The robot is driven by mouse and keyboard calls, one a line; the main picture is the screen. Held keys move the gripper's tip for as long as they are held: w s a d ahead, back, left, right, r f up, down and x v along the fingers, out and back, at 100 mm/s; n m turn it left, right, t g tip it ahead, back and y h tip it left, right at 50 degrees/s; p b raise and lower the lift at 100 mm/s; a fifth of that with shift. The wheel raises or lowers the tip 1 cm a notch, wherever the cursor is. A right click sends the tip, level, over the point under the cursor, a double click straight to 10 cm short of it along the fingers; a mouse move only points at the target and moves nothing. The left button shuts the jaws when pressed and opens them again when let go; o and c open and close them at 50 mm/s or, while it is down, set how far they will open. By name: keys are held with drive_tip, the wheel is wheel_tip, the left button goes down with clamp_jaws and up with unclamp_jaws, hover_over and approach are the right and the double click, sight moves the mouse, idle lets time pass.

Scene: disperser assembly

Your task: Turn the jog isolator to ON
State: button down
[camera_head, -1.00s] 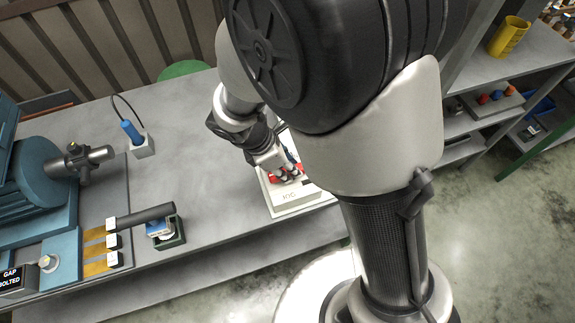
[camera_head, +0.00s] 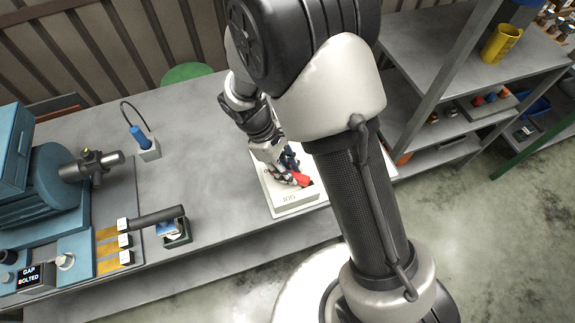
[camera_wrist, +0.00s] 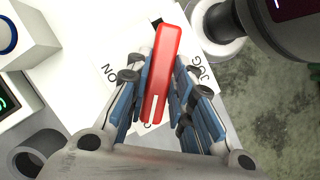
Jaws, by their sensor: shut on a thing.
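The jog isolator is a white box (camera_head: 290,200) lettered JOG at the front edge of the bench. Its red handle (camera_wrist: 165,55) is a long bar with a white line near its lower end in the wrist view. My gripper (camera_wrist: 160,88) is shut on the handle, with blue-padded fingers on both sides. The ON label (camera_wrist: 108,75) lies left of the handle, apart from it. Other lettering beneath the handle is partly hidden. In the head view the handle (camera_head: 303,180) shows at my gripper (camera_head: 290,174), and my arm covers part of the box.
A blue machine (camera_head: 50,190) stands at the left. Its display (camera_head: 30,276) reads GAP BOLTED. A blue-handled tool (camera_head: 139,137) and a dark cylinder (camera_head: 157,216) are on the bench (camera_head: 200,120). Shelves (camera_head: 440,85) stand at the right. The bench middle is clear.

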drive_tip(key=m+p, duration=0.1)
drive_tip(key=m, duration=0.1)
drive_tip(key=m+g+y+p, duration=0.1)
drive_tip(key=m, duration=0.1)
drive_tip(key=shift+w+d+m+g, duration=0.1)
drive_tip(key=shift+w+m+g, duration=0.05)
drive_tip(key=shift+m+g, duration=0.2)
drive_tip(key=shift+d+m+g+y+p, duration=0.15)
drive_tip(key=shift+m+y+p, duration=0.25)
drive_tip(key=shift+m, duration=0.9)
drive_tip(key=shift+a+m+g+y+p, duration=0.1)
drive_tip(key=shift+m+g+y+p, duration=0.3)
drive_tip(key=shift+m, duration=0.85)
drive_tip(key=c, duration=1.4)
unclamp_jaws()
drive_tip(key=v, duration=1.2)
drive_tip(key=shift+d, duration=0.15)
